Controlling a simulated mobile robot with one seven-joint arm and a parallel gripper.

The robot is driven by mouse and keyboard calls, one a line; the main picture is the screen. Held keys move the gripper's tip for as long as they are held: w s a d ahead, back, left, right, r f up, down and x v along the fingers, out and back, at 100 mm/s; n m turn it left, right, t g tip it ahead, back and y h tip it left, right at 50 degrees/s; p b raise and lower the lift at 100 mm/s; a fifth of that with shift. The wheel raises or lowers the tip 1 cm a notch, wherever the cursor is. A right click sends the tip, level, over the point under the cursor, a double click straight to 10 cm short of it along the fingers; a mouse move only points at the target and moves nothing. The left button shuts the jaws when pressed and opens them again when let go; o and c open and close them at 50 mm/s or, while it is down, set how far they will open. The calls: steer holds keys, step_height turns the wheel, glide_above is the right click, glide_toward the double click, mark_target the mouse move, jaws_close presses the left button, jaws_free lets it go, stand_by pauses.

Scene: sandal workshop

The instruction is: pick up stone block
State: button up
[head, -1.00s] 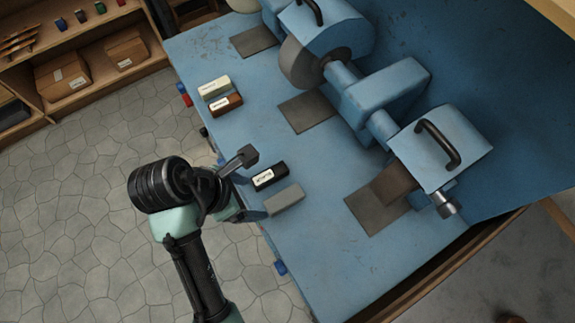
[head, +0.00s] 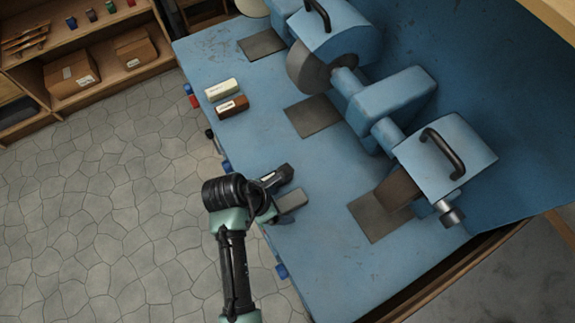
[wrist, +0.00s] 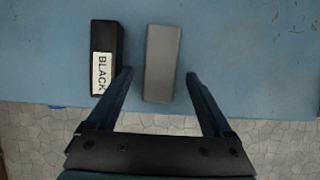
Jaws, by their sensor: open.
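The stone block is a plain grey bar (wrist: 162,62) lying on the blue bench top in the wrist view, its near end close to the bench edge. It also shows in the head view (head: 293,201), partly hidden behind my arm. My gripper (wrist: 160,75) is open, with one finger on each side of the block's near part and a gap on both sides. In the head view the fingers are mostly hidden by my wrist. A black bar labelled BLACK (wrist: 104,60) lies just left of the block, close to the left fingertip.
A cream bar (head: 221,90) and a brown bar (head: 231,107) lie farther along the blue bench (head: 262,140). A grinding machine (head: 395,105) stands along the back, with dark plates (head: 313,116) in front. Shelves with cardboard boxes (head: 70,75) stand at upper left.

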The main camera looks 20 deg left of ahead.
steer(key=shift+w+d+f, duration=0.1)
steer(key=shift+f, duration=0.15)
jaws_close()
steer(key=shift+r, duration=0.1)
